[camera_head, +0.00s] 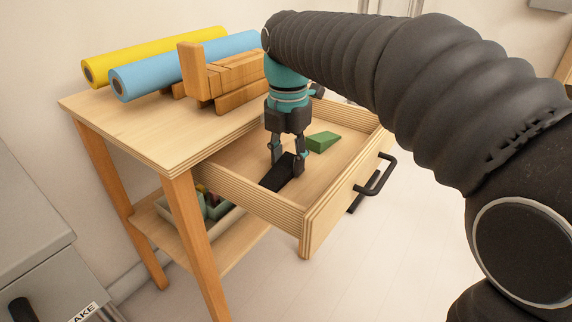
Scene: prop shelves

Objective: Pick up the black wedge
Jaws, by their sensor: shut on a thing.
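The black wedge (277,178) is in the open drawer (250,204), toward its left side. My gripper (286,168) points down into the drawer, with its fingers on either side of the wedge's thicker end. It is shut on the wedge.
A green wedge (323,141) lies in the drawer to the right of my gripper. Yellow (150,54) and blue (180,68) rolls and a wooden block piece (222,78) sit on the tabletop (130,115). The drawer's walls surround my gripper. A bin (215,208) stands on the lower shelf.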

